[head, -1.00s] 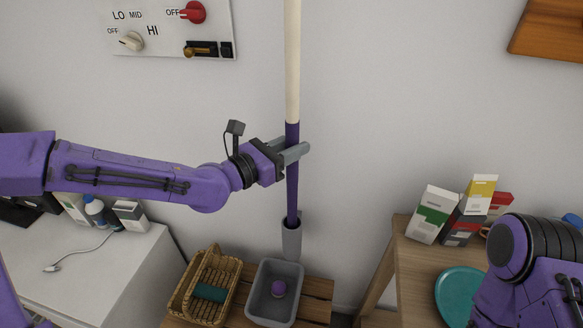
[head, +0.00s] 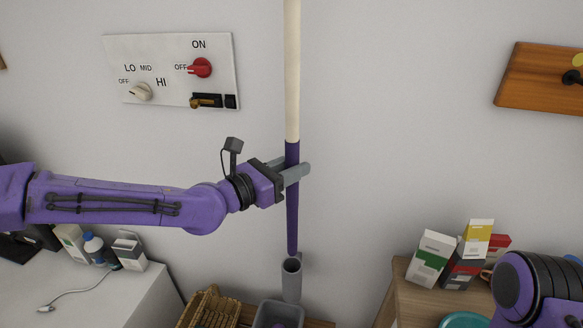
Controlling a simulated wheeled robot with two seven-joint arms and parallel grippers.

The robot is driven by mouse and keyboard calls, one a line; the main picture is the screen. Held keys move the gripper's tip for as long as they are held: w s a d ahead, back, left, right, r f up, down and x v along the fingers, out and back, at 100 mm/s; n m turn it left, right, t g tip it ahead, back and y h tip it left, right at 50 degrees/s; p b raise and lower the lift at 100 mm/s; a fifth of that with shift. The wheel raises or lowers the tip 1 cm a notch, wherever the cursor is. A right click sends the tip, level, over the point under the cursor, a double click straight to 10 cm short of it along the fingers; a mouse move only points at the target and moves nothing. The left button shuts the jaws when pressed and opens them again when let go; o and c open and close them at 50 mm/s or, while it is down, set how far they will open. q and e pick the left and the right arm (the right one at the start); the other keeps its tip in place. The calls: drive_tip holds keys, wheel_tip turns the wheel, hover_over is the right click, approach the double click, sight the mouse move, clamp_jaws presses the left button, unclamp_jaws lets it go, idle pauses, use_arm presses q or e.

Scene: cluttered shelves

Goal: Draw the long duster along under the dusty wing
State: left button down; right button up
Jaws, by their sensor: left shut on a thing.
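The long duster (head: 292,75) stands upright in the head view, with a cream pole above and a purple grip below. Its top runs out of the picture, so its head is not seen. My left gripper (head: 290,171) is shut around the purple grip near its upper end. The duster's lower tip is just above a grey tube holder (head: 291,280), whose open mouth shows. The dusty wing is not in view. My right arm shows at the lower right, but its gripper is out of the picture.
A panel (head: 172,70) with knobs is on the wall at left. A wicker basket (head: 196,312) and a grey bin (head: 262,318) stand below. Cartons (head: 432,258) stand on the wooden table at right. A wooden board (head: 535,78) hangs at upper right. The wall between is clear.

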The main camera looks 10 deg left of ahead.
wheel_tip(320, 180, up, 12)
drive_tip(key=p, duration=1)
drive_tip(key=shift+p, duration=0.4)
drive_tip(key=shift+f, duration=0.1)
